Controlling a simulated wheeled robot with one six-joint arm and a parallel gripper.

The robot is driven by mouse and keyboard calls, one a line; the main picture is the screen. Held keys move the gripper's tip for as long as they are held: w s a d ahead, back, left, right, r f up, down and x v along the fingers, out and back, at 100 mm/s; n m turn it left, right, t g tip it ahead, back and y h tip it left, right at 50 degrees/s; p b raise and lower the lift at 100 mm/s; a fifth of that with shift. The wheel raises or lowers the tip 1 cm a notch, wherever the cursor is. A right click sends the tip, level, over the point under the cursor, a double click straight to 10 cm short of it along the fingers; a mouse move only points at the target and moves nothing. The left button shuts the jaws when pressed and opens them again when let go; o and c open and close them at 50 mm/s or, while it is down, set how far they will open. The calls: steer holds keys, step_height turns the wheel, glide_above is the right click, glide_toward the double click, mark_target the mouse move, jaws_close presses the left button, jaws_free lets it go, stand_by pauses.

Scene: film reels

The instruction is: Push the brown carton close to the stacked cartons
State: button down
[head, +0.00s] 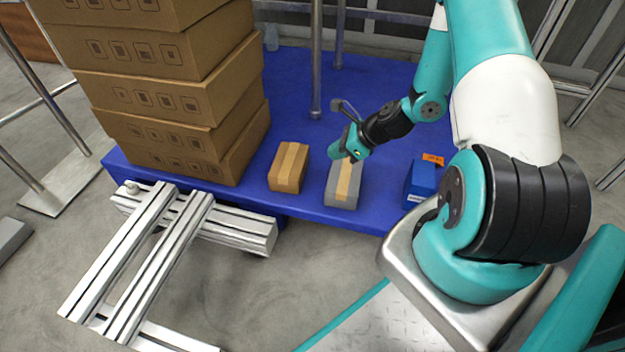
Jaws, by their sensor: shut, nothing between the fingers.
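The brown carton (288,168) is small, with a lighter tape strip along its top. It lies on the blue platform (300,111), a short gap to the right of the stacked cartons (172,105). The stacked cartons are large, brown and piled in a somewhat uneven column on the platform's left part. My gripper (337,155) is shut and empty. It is right of the brown carton, over or beside the far end of a grey carton, and partly hides that end. I cannot tell whether it touches the grey carton.
The grey carton (344,190) with a tan strip lies right of the brown carton. A blue box (420,184) with an orange label lies further right. A metal post (316,60) stands behind. An aluminium frame (165,240) lies at the platform's front left edge.

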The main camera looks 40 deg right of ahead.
mark_target(303, 170)
steer(key=shift+w+f, duration=0.1)
steer(key=shift+f, duration=0.55)
steer(key=b+x, duration=0.5)
steer(key=x, duration=0.3)
steer(key=shift+w+a+f+b, duration=0.3)
steer(key=shift+f+b, duration=0.05)
steer(key=shift+b, duration=0.15)
steer(key=shift+w, duration=0.1)
steer(key=shift+a+r, duration=0.1)
steer(key=shift+a, duration=0.05)
